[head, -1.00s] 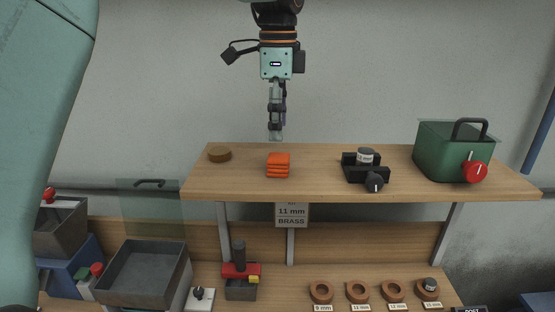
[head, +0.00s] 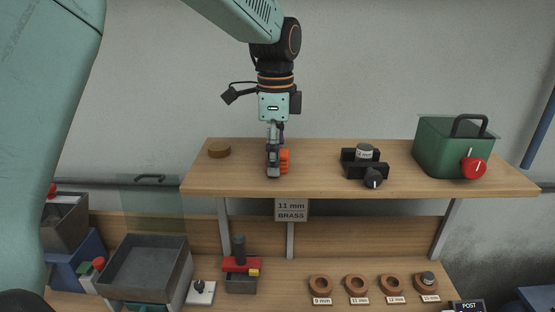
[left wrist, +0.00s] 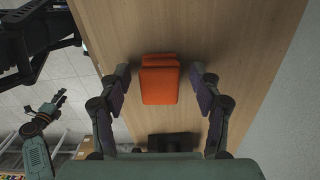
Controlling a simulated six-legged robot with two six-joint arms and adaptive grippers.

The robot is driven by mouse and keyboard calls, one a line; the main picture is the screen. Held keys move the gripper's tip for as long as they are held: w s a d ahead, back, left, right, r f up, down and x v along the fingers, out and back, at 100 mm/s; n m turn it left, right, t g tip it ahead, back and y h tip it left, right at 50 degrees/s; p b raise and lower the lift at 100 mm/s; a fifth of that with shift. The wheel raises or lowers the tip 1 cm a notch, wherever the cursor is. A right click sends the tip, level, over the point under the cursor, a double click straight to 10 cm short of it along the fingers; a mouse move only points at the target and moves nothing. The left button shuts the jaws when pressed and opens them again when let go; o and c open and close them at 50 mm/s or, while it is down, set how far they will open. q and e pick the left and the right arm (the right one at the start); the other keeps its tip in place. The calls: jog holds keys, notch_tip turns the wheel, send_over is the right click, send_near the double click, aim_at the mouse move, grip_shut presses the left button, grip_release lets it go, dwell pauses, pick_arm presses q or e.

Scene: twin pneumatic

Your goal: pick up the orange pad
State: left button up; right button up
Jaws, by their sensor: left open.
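The orange pad (head: 285,160) stands on the wooden shelf, left of the shelf's middle. In the head view it is partly hidden behind my left gripper (head: 274,172), which points straight down at it. In the left wrist view the orange pad (left wrist: 160,80) lies between the two spread fingers of my left gripper (left wrist: 161,78), with a visible gap on both sides. The left gripper is open and holds nothing.
The shelf (head: 240,182) also holds a round brown disc (head: 219,150) to the left, a black fixture (head: 366,168) to the right and a green box (head: 450,150) with a red knob. A sign (head: 291,211) hangs below the front edge.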

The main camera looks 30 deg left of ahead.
pick_arm(q)
jog(key=shift+w+d, duration=0.15)
jog(key=shift+c, duration=1.2)
jog(key=shift+s+a, duration=0.25)
jog(key=shift+a, duration=0.05)
jog(key=c, duration=0.6)
jog(key=shift+w+d, duration=0.15)
jog(key=shift+d, duration=0.1)
jog(key=c, duration=0.4)
notch_tip(320, 180, up, 10)
jog(key=shift+f+b, duration=0.1)
jog(key=shift+b, duration=0.35)
jog(key=shift+a, duration=0.15)
jog(key=o, duration=0.5)
jog(key=c, duration=0.4)
